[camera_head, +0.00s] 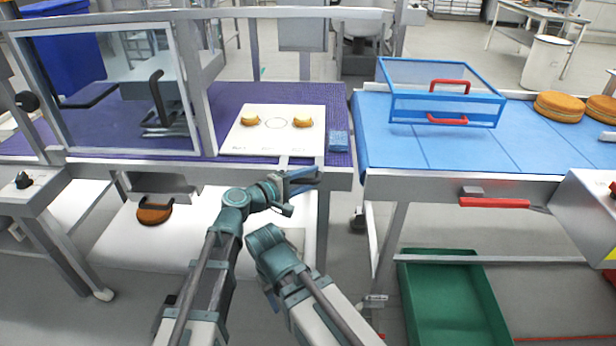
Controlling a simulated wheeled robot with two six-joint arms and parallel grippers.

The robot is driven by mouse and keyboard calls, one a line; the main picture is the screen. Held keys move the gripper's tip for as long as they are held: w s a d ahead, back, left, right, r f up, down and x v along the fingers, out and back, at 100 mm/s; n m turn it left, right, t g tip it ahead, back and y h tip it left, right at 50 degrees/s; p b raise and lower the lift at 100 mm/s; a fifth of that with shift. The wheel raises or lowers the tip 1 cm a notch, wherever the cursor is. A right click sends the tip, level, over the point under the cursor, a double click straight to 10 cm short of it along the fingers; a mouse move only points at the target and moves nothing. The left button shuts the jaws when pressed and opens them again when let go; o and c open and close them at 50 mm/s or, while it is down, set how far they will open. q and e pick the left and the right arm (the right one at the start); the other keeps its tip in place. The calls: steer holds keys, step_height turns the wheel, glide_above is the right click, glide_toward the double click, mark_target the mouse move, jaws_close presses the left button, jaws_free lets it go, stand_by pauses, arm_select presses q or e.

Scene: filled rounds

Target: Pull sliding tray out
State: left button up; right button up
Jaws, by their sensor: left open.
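A flat white tray (240,138) lies on the purple conveyor surface. It carries two yellowish-brown half-round pieces (250,119) and (303,121), with a printed circle between them. Narrow pale strips (283,162) show at its front, over the table's front rail. My left gripper (305,180) is open, just in front of the rail and below the tray's front right part. I see nothing between its fingers, and cannot tell whether it touches a strip. My right arm shows at the bottom centre; its gripper is not seen.
A clear-panelled frame (110,90) stands left of the tray, and a small blue pad (338,141) lies right of it. A blue-edged clear box (440,92) with red handles sits on the blue conveyor. A green bin (450,300) is on the floor below.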

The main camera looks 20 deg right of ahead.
mark_target(299, 183)
arm_select(q)
steer(key=shift+o, duration=1.1)
steer(key=shift+s+d+f, duration=0.15)
steer(key=shift+d, duration=0.05)
steer(key=shift+a, duration=0.1)
steer(key=p+v, duration=0.1)
steer(key=v, duration=0.6)
steer(key=shift+a, duration=0.15)
